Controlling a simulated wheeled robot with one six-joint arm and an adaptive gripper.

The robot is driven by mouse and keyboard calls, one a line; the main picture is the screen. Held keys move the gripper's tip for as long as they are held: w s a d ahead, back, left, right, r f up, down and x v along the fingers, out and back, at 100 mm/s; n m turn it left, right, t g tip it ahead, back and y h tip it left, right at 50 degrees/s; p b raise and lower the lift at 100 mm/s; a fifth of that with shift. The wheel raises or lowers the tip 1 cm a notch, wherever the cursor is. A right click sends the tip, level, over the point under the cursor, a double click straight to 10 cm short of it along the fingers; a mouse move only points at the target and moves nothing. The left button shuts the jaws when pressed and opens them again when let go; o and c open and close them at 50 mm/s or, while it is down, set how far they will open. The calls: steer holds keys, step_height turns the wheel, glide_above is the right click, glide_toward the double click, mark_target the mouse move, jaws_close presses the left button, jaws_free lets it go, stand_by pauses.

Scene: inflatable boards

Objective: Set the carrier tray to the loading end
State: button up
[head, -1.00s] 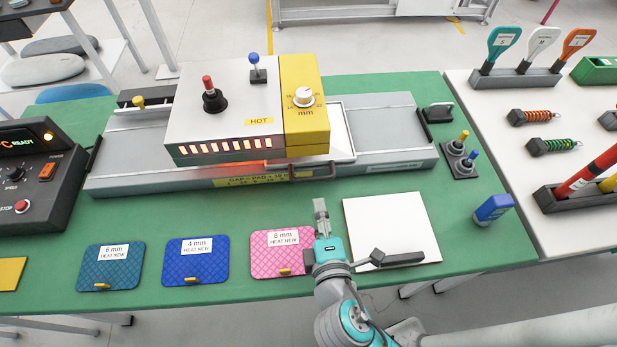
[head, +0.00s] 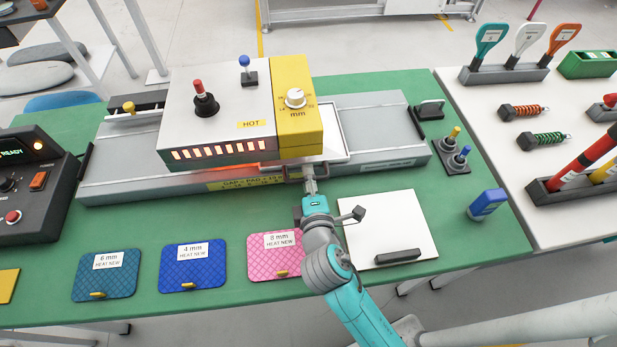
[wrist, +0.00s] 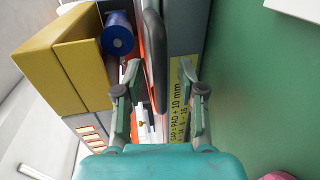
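The carrier tray (head: 337,138) is a pale flat tray on the grey rail bed (head: 385,125). It sits partly under the white and yellow heater (head: 225,118), with its right part showing beyond the yellow block. A dark handle (wrist: 154,55) sticks out toward the front, below the yellow block. My gripper (head: 310,180) is at this handle, at the front edge of the bed. In the wrist view my gripper (wrist: 158,88) has its two fingers wide apart, with the handle lying between them and a gap on the right side. The tray's far part is hidden under the heater.
The heater has a lit orange row and a HOT label. Quilted pads (head: 193,266) and a white board (head: 388,225) lie along the front. The control box (head: 30,185) is at left. The knobbed stand (head: 452,155) and blue bottle (head: 487,204) are at right.

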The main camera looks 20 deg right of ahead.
steer(key=shift+w, duration=0.25)
jaws_close()
